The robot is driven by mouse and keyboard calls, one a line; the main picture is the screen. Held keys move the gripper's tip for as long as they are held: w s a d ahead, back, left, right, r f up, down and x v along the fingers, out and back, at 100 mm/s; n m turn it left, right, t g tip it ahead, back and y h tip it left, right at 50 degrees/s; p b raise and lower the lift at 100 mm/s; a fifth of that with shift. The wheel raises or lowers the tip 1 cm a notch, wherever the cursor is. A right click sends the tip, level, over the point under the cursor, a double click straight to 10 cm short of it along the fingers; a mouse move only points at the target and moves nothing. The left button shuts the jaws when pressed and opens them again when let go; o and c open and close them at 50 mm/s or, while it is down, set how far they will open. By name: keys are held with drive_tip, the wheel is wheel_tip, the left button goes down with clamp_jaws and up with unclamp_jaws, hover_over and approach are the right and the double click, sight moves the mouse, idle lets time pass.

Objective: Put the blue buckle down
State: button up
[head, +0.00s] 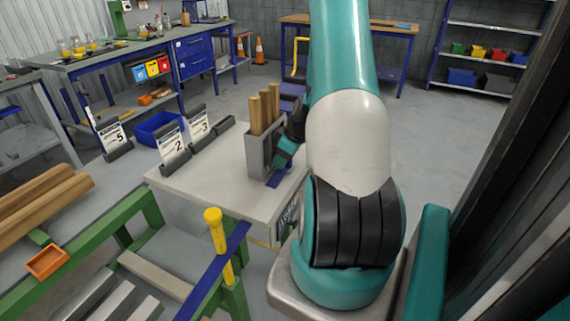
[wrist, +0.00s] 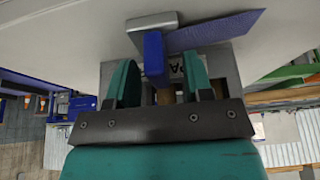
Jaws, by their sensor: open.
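My gripper (wrist: 160,72) is open in the wrist view, its two teal fingers apart. The blue buckle (wrist: 153,55) is between them, with a visible gap to each finger. A grey end piece (wrist: 150,20) and a flat blue strap (wrist: 218,31) adjoin it against the pale tabletop. In the head view my gripper (head: 284,158) is low over the table's right side, beside the grey holder. A blue strip (head: 276,180) shows flat on the table just below it. The buckle's body cannot be made out there.
The grey holder (head: 256,155) with upright wooden sticks stands close to my gripper on the table (head: 205,185). Number cards 2 (head: 172,146) and 3 (head: 200,125) stand at the table's back left. The table's front middle is clear. A yellow-handled tool (head: 216,232) is near the front edge.

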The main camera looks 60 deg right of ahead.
drive_tip(key=shift+c, duration=0.2)
clamp_jaws()
drive_tip(key=shift+r, duration=0.2)
